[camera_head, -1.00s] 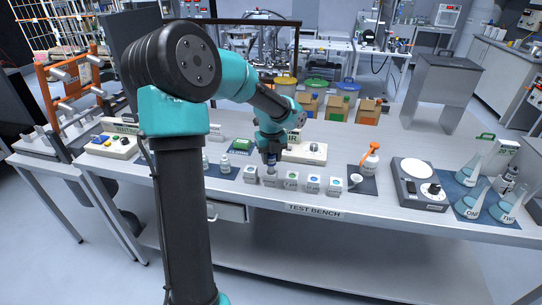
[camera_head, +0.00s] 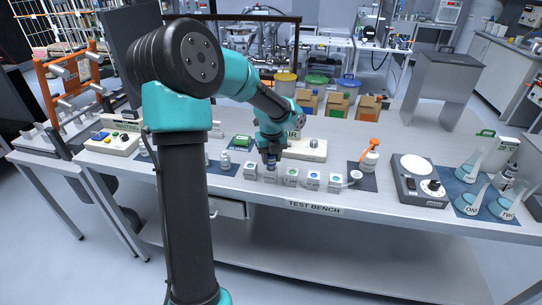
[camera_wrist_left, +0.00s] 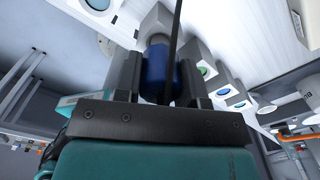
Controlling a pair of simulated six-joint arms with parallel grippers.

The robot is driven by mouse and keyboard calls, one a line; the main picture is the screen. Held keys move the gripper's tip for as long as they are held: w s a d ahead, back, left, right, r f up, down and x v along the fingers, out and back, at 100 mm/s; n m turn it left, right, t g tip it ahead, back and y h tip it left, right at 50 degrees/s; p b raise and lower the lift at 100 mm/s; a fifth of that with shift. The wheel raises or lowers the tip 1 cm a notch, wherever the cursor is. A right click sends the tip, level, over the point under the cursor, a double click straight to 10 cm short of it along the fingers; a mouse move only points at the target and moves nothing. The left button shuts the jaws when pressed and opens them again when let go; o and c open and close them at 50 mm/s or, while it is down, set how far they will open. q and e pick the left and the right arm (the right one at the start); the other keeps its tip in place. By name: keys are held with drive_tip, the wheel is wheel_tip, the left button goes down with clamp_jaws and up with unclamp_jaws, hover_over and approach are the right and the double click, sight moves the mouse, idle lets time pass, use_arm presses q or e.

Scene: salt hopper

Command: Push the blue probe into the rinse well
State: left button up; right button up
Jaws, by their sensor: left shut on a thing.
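My left gripper (camera_head: 270,160) points down over the row of small white blocks near the bench's front edge. In the left wrist view it (camera_wrist_left: 158,85) is shut on the blue probe (camera_wrist_left: 157,68), a dark blue cylinder between the two fingers. In the head view the probe (camera_head: 271,162) shows just below the fingers, over a white block (camera_head: 270,177) in the row. That block may be the rinse well; its label is too small to read. I cannot tell how far the probe's lower end is inside it. My right gripper is not in view.
Other white blocks with coloured tops (camera_head: 313,180) stand close on both sides. A control box (camera_head: 110,141) is at left.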

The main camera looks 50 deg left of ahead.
use_arm(q)
drive_tip(key=shift+f, duration=1.15)
idle(0.4)
drive_tip(key=o, duration=1.7)
drive_tip(key=shift+c, duration=0.2)
drive_tip(key=shift+r, duration=0.15)
drive_tip(key=shift+r, duration=2.9)
wheel_tip(320, 180, up, 18)
drive_tip(key=shift+f, duration=0.25)
